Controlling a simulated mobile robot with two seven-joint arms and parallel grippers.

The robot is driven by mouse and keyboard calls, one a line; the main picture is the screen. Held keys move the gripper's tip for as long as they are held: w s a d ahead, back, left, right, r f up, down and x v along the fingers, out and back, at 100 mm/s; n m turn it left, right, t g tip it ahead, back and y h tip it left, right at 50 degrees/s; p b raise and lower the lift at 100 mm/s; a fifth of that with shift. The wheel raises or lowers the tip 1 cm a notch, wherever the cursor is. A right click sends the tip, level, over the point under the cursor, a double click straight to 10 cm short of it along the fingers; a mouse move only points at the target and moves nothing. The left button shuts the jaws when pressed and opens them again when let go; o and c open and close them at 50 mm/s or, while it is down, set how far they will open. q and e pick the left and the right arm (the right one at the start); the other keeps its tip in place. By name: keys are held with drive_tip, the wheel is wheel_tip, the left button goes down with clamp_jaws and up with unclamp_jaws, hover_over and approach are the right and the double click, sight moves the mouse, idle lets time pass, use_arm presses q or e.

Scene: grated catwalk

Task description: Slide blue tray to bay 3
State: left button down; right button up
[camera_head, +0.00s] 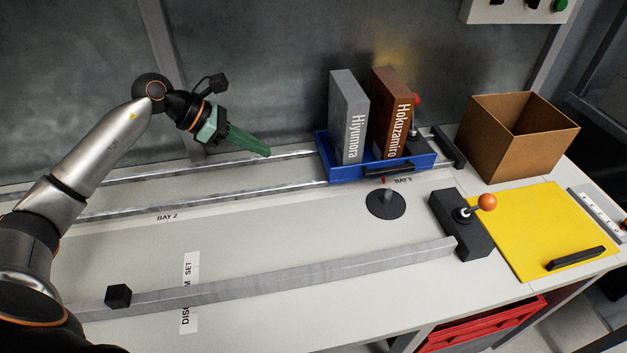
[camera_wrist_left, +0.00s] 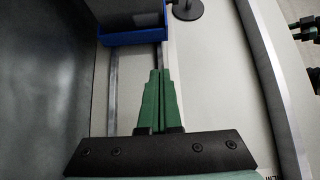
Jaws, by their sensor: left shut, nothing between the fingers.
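The blue tray (camera_head: 345,174) sits on the two rails at the right end, behind the label reading BAY 3 (camera_head: 403,180). It holds a grey box marked Hiyumora (camera_head: 343,105) and a brown box marked Hokuzamiro (camera_head: 390,100), both upright. The tray (camera_wrist_left: 136,39) also shows at the top of the left wrist view. My left gripper (camera_head: 268,153) is shut and empty, above the rails to the left of the tray and apart from it. In the left wrist view its green fingers (camera_wrist_left: 159,75) point toward the tray. My right gripper is not clearly seen.
A black stop (camera_head: 449,148) crosses the rails right of the tray. A lever with an orange knob (camera_head: 487,203), a black disc (camera_head: 385,204), a yellow mat (camera_head: 520,230) and an open cardboard box (camera_head: 515,140) are nearby. The rails near BAY 2 (camera_head: 167,217) are clear.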

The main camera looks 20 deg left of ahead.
use_arm(q)
drive_tip(key=f, duration=0.1)
approach(327, 173)
wheel_tip(327, 173, down, 3)
drive_tip(key=shift+f, duration=0.2)
drive_tip(key=w+d, duration=0.1)
drive_tip(key=w+d+p, duration=0.1)
drive_tip(key=shift+d+f, duration=0.2)
drive_tip(key=shift+d, duration=0.15)
drive_tip(key=shift+w+d+f, duration=0.1)
drive_tip(key=shift+w+d, duration=0.25)
use_arm(e)
drive_tip(key=shift+w+d+r+t, duration=0.15)
drive_tip(key=shift+w+r+t, duration=0.2)
drive_tip(key=shift+w, duration=0.1)
